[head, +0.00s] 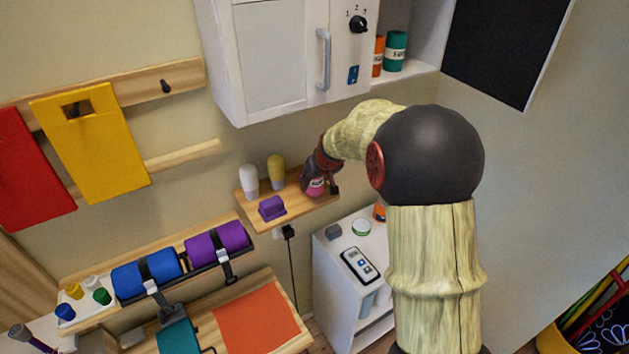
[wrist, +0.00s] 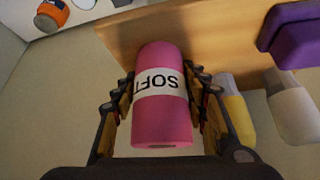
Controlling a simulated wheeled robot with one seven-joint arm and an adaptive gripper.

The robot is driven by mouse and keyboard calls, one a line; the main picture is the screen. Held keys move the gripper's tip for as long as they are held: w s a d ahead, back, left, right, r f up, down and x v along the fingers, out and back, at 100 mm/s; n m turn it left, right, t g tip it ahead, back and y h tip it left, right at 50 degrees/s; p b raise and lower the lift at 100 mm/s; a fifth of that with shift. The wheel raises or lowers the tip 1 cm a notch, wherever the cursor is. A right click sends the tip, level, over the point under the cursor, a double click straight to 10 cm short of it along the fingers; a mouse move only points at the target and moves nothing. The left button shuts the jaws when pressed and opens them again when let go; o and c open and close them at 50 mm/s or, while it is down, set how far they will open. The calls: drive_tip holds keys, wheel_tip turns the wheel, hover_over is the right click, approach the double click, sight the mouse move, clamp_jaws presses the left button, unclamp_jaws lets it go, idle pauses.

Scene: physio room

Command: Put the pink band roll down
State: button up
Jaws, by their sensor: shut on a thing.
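The pink band roll (wrist: 162,122) has a white label reading SOFT and sits between the fingers of my gripper (wrist: 162,100) in the wrist view. My gripper is shut on it from both sides. In the head view my gripper (head: 322,182) holds the pink band roll (head: 316,187) at the right part of the small wooden shelf (head: 283,212). The shelf also shows behind the roll in the wrist view (wrist: 225,45). I cannot tell whether the roll touches the shelf.
On the shelf stand a white bottle (head: 249,180), a yellow bottle (head: 277,172) and a purple block (head: 271,208). A white cabinet (head: 275,60) hangs above. A white cart (head: 335,262) with a remote-like device (head: 361,265) stands below right. The shelf's front middle is bare.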

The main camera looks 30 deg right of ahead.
drive_tip(key=o, duration=0.9)
drive_tip(key=shift+f, duration=0.2)
drive_tip(key=o, duration=0.5)
drive_tip(key=shift+r, duration=0.2)
drive_tip(key=shift+r, duration=0.25)
drive_tip(key=d+b+v, duration=0.1)
drive_tip(key=v, duration=1)
drive_tip(key=s+a+r, duration=0.4)
drive_tip(key=s+a, duration=0.3)
drive_tip(key=a, duration=0.2)
drive_tip(key=s+a+n, duration=0.1)
drive_tip(key=s+a, duration=0.4)
drive_tip(key=s, duration=0.7)
drive_tip(key=s+a+f+g+y, duration=0.1)
drive_tip(key=s+a, duration=0.5)
drive_tip(key=s, duration=0.6)
drive_tip(key=shift+s+a+f+n, duration=0.15)
drive_tip(key=shift+a+f+n, duration=0.15)
drive_tip(key=shift+n, duration=0.1)
